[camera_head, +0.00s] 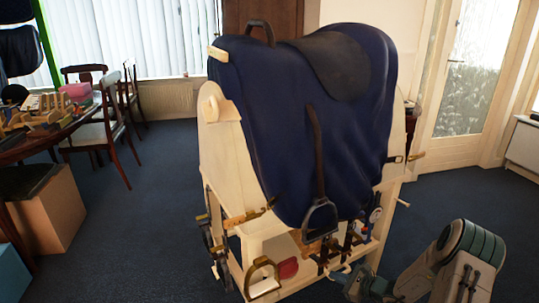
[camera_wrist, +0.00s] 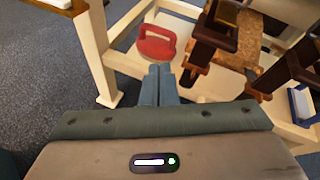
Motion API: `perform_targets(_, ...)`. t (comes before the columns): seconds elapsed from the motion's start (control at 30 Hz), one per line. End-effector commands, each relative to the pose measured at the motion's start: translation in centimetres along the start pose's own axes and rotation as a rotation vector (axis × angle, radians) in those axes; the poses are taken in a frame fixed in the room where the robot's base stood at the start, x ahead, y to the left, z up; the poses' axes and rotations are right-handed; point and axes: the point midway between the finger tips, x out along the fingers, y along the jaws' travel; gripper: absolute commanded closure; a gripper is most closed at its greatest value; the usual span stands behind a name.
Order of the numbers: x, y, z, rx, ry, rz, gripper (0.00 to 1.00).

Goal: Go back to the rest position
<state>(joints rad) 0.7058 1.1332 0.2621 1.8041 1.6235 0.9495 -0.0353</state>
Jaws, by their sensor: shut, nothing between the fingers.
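My gripper (camera_wrist: 160,70) is shut and empty in the wrist view, its fingertips pressed together just below a red object with a handle (camera_wrist: 157,44) on the stand's low shelf. In the head view my gripper (camera_head: 342,277) is low at the right front of the wooden stand (camera_head: 226,160), beside the shelf. I cannot tell whether the fingers touch anything. A dark blue saddle cover (camera_head: 275,120) lies over the stand, with a black seat piece (camera_head: 335,60) on top. A stirrup (camera_head: 319,215) hangs on its strap down the near side.
Straps and buckles hang around the stand's shelf, close to my gripper. A wooden table (camera_head: 60,135) with items and chairs (camera_head: 95,130) is at the left, with a cardboard box (camera_head: 48,212) in front. Blue carpet is clear at the right, before a glass door (camera_head: 470,80).

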Motion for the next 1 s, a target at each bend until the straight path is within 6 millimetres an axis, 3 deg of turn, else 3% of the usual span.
perform_targets(0.03,-0.6,0.1,3.7,-0.07,0.006,0.054,1.0)
perform_targets(0.1,-1.2,0.9,7.2,-0.159,0.015,0.128,1.0)
perform_targets(0.4,-5.1,5.0,20.4,-0.537,0.07,0.425,1.0)
perform_targets(0.7,-11.0,9.4,31.1,-0.907,0.148,0.682,1.0)
perform_targets(1.0,-18.3,13.1,39.4,-1.267,0.251,0.892,1.0)
